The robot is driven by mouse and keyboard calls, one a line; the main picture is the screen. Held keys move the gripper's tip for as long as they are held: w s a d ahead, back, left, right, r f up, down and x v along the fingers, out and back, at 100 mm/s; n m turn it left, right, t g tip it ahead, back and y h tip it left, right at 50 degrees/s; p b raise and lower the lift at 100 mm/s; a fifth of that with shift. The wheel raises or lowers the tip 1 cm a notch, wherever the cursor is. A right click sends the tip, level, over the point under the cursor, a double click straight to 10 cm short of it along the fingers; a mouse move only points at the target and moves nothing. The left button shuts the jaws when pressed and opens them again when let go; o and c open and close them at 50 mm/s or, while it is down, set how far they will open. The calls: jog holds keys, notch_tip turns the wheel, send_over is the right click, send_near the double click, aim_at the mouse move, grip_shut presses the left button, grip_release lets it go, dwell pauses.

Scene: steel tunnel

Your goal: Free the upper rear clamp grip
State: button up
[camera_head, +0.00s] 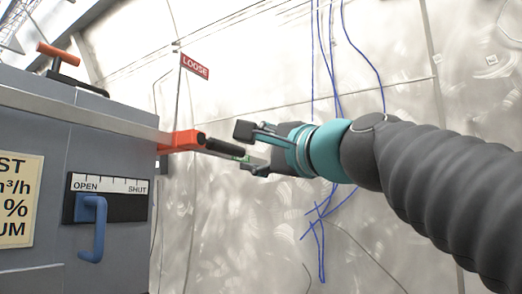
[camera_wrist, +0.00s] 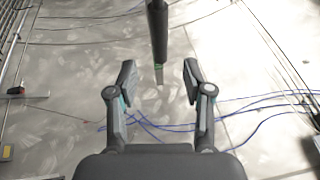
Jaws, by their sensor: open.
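A clamp with an orange-red block (camera_head: 184,140) sits at the right end of the cabinet's pale rail, and its black bar-shaped grip (camera_head: 225,148) points right toward my gripper. In the wrist view the black grip (camera_wrist: 157,35) comes down from the top edge, with a small green mark and pale tip at its lower end. My gripper (camera_head: 249,150) is open at that end. In the wrist view the fingers of my gripper (camera_wrist: 158,80) stand apart on either side of the grip's tip, with gaps visible. I cannot tell whether this is the upper rear clamp.
A grey cabinet (camera_head: 110,140) fills the left, with a blue lever (camera_head: 93,225) under OPEN on an OPEN–SHUT scale. An orange T-handle (camera_head: 58,54) stands on top. A red LOOSE sign (camera_head: 194,66) is above the clamp. Blue cables (camera_head: 322,215) hang on the steel wall.

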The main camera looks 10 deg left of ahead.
aim_at(231, 148)
jog(key=p+x, duration=0.2)
jog(key=x, duration=0.8)
grip_shut()
